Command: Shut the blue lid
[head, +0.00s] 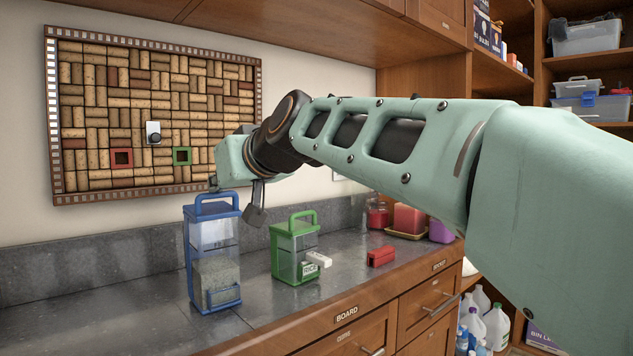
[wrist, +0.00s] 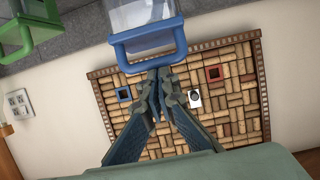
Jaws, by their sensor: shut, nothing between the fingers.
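I cannot tell whether the lid is fully seated. The wrist view shows the blue handle (wrist: 118,49) just beyond my fingertips. My gripper (wrist: 156,72) is shut and empty, with its fingertips close to the handle bar; I cannot tell if they touch. In the head view my wrist is just above and right of the container, and the fingertips are not clearly visible.
A green-framed container (head: 284,243) with a rice label stands to the right. A red block (head: 381,256) lies farther right. A corkboard (head: 95,120) hangs on the wall behind. The counter (head: 262,310) is clear in front of the containers.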

